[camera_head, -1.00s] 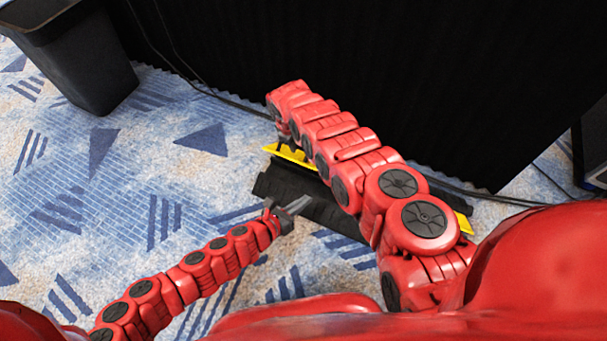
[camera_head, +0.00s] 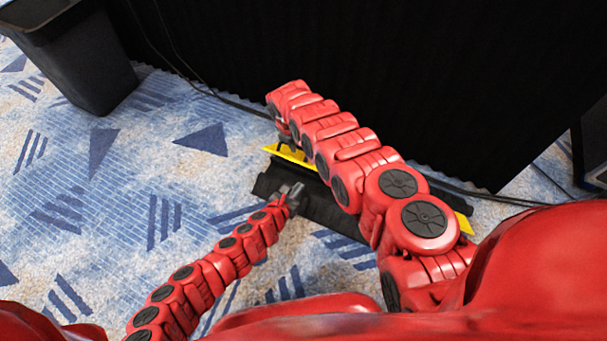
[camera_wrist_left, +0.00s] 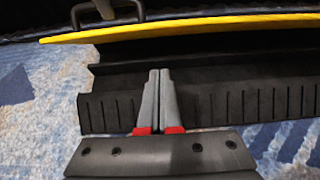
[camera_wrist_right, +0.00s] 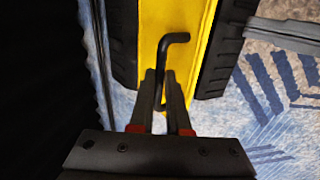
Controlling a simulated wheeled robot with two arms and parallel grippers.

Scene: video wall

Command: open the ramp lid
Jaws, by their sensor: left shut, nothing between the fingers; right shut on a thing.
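The black cable ramp (camera_head: 322,210) lies on the carpet with a yellow lid (camera_head: 284,153) along it; my right arm hides the lid's middle. In the left wrist view the lid (camera_wrist_left: 200,25) shows as a narrow yellow edge above the ribbed black slope (camera_wrist_left: 225,98); it looks tilted, but how far I cannot tell. My right gripper (camera_wrist_right: 166,82) is shut on the lid's black bar handle (camera_wrist_right: 176,38). My left gripper (camera_head: 297,188) is shut and empty over the near slope; its fingers (camera_wrist_left: 158,72) point toward the lid. Whether they touch the ramp is unclear.
A black curtain (camera_head: 400,80) hangs right behind the ramp, with cables (camera_head: 230,101) along its foot. A black bin (camera_head: 75,60) stands at the upper left. Open blue-patterned carpet (camera_head: 100,210) lies to the left.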

